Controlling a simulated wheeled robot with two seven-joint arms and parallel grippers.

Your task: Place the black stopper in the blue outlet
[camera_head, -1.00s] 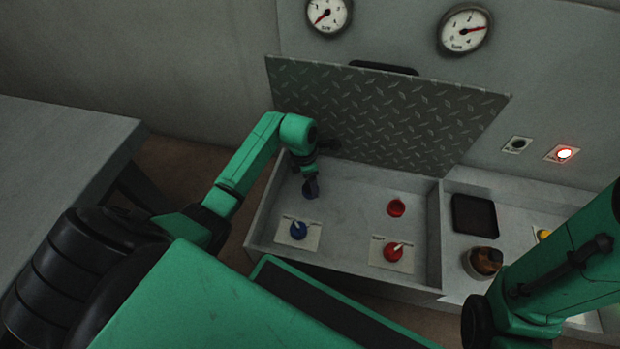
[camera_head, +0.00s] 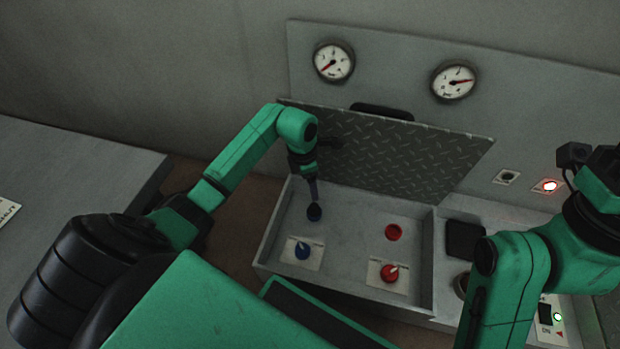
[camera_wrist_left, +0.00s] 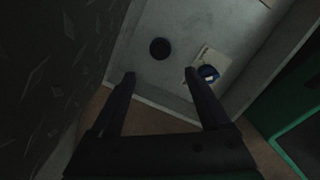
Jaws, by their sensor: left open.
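The black stopper (camera_head: 314,212) sits in the tray at the left, where the blue outlet is. It covers the outlet, whose blue rim barely shows. In the left wrist view the stopper (camera_wrist_left: 160,48) is a dark disc on the tray floor. My left gripper (camera_head: 313,190) is just above the stopper. Its fingers (camera_wrist_left: 158,76) are open, apart and empty in the left wrist view. My right arm reaches up at the right; a black end part, probably the right gripper (camera_head: 573,155), is near the wall panel, its jaws unclear.
The tray (camera_head: 345,205) also holds a blue knob (camera_head: 302,251), a red outlet (camera_head: 393,232) and a red knob (camera_head: 390,273). A diamond-plate lid (camera_head: 405,155) stands open behind it.

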